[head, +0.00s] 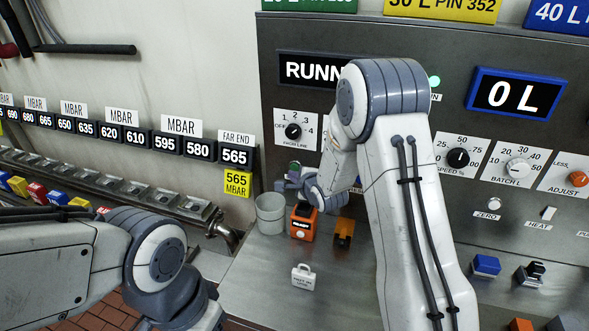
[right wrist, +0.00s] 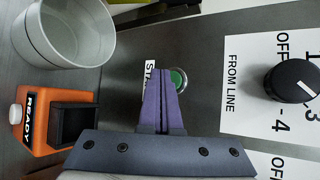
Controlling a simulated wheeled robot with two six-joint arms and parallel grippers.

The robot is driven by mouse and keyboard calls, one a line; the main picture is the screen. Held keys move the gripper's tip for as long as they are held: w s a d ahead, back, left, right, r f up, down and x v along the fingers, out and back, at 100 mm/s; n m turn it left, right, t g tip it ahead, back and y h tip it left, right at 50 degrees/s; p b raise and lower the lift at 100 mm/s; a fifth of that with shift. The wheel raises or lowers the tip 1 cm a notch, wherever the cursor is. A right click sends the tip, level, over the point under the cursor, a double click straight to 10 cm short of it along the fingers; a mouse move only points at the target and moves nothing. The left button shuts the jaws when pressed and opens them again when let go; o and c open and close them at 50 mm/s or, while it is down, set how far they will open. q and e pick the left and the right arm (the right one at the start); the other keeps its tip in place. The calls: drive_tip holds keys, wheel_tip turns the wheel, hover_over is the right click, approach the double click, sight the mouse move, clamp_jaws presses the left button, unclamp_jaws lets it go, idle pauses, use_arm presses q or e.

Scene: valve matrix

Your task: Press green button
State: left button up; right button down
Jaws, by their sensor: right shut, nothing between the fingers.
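The green button (right wrist: 179,80) sits in a silver ring on the grey panel, beside a white label partly hidden by my fingers. In the head view the green button (head: 295,166) shows small, just above my right gripper (head: 283,184). The purple fingers of my right gripper (right wrist: 166,84) are shut and empty. In the right wrist view their tips overlap the left edge of the button; I cannot tell whether they touch it. My left arm shows at the lower left of the head view, but its gripper is out of view.
A grey bucket (head: 270,213) and an orange box marked READY (right wrist: 62,120) stand below the panel, close to my right gripper. A black FROM LINE knob (head: 293,131) is above the button.

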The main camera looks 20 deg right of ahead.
drive_tip(key=s+a, duration=0.1)
drive_tip(key=s, duration=0.1)
drive_tip(key=s+a+b, duration=0.1)
drive_tip(key=s, duration=0.1)
drive_tip(key=shift+a, duration=0.4)
idle(1.2)
drive_tip(key=s+a+r+n+g+y, duration=0.1)
drive_tip(key=s+a+n+g, duration=0.2)
drive_tip(key=s+a+n, duration=0.5)
drive_tip(key=s+a+r+n+g, duration=0.1)
drive_tip(key=s+a+n+g, duration=0.3)
drive_tip(key=s+n, duration=0.4)
drive_tip(key=s+r+n+g, duration=0.1)
drive_tip(key=s+n+g, duration=0.2)
drive_tip(key=s+n, duration=0.3)
drive_tip(key=s+r+n+g+h, duration=0.1)
drive_tip(key=s+n+g, duration=0.2)
drive_tip(key=s, duration=1.3)
drive_tip(key=n, duration=0.3)
drive_tip(key=shift+d+r, duration=0.2)
drive_tip(key=shift+r, duration=0.15)
